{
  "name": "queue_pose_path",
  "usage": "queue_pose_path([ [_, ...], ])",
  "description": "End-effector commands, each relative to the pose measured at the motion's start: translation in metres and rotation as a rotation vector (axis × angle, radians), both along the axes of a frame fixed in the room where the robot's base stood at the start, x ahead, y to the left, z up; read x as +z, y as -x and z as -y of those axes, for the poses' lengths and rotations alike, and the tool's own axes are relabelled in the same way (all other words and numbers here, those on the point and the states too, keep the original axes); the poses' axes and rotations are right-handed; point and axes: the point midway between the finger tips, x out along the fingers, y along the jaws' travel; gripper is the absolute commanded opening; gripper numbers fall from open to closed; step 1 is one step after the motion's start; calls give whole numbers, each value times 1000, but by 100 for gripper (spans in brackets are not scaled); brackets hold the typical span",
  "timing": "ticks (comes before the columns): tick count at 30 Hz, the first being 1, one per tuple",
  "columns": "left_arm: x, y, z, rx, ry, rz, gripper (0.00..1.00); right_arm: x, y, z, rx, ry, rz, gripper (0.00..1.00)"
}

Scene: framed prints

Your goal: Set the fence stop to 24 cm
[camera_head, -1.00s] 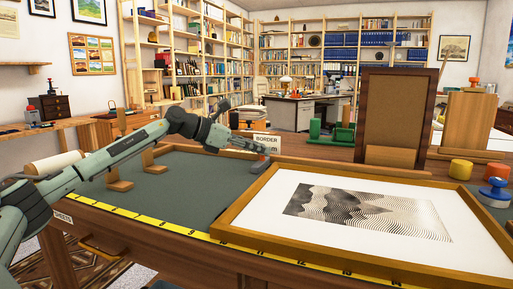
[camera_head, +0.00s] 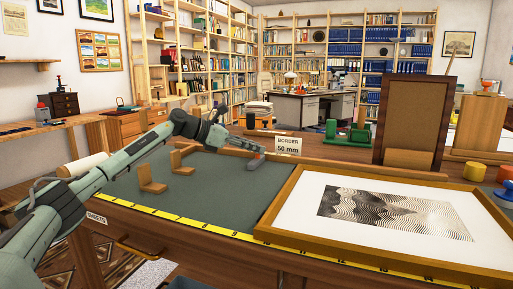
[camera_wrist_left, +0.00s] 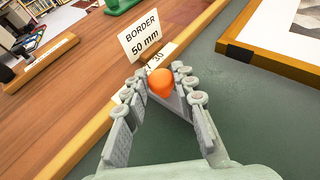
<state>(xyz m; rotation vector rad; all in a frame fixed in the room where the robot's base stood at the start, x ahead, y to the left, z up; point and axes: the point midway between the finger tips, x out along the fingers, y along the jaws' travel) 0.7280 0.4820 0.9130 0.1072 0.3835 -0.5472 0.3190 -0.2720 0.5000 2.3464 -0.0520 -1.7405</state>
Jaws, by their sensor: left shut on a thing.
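The fence stop (camera_head: 256,162) is a small grey piece with an orange knob at the back of the green work surface, left of the framed print. In the left wrist view the round orange knob (camera_wrist_left: 161,83) sits between my fingertips. My left gripper (camera_head: 246,149) is shut on this knob; in the left wrist view the gripper (camera_wrist_left: 160,88) points at the back rail. A white scale label reading 30 (camera_wrist_left: 157,57) shows just beyond the knob. Other scale marks are hidden by the fingers. My right gripper is not in view.
A sign (camera_head: 288,145) reading "BORDER 50 mm" stands behind the stop. The framed print (camera_head: 275,222) lies to the right. Two wooden brackets (camera_head: 153,187) stand left on the green surface. A yellow ruler (camera_head: 190,222) runs along the front edge.

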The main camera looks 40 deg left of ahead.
Motion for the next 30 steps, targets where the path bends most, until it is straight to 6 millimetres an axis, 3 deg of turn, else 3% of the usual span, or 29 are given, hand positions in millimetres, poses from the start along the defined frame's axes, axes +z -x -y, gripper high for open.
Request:
queue_pose_path([
  [2,2,0,-6,13,-5,4,0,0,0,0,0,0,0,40],
  [3,2,0,-6,13,-5,4,27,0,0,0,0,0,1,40],
  [8,2,0,-5,11,-4,4,47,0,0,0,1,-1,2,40],
  [20,3,6,-7,7,-3,2,48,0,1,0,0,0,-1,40],
  [30,28,58,-40,12,-7,0,48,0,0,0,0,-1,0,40],
])
